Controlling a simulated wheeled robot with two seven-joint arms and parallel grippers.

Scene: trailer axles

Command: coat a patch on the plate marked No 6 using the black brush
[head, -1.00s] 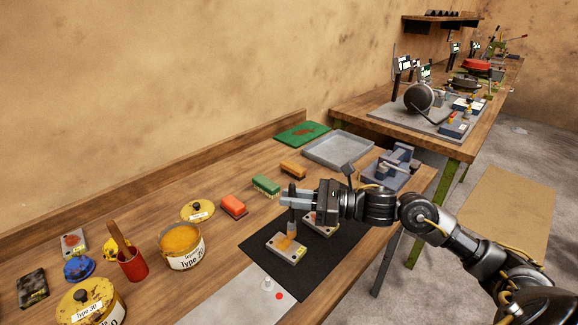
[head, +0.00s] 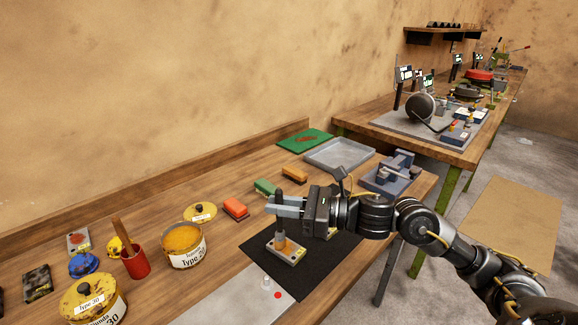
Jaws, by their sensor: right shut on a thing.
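My right gripper (head: 274,206) is shut on the black brush (head: 279,228), whose dark handle stands upright through the jaws. Its brown bristle end points down at a small grey metal plate (head: 292,257) on the black mat (head: 322,275). The bristles appear to touch the plate's top, around an orange-brown patch. The plate has a yellow label, too small to read. A second plate (head: 321,233) lies behind it on the mat, mostly hidden by my gripper. My left gripper is not in view.
An open can of orange-yellow paste (head: 187,259), a closed Type 30 can (head: 92,306) and a red cup (head: 137,265) stand to the left. Red (head: 235,209), green (head: 265,187) and orange (head: 295,174) blocks lie behind the mat. A grey tray (head: 340,145) is farther back.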

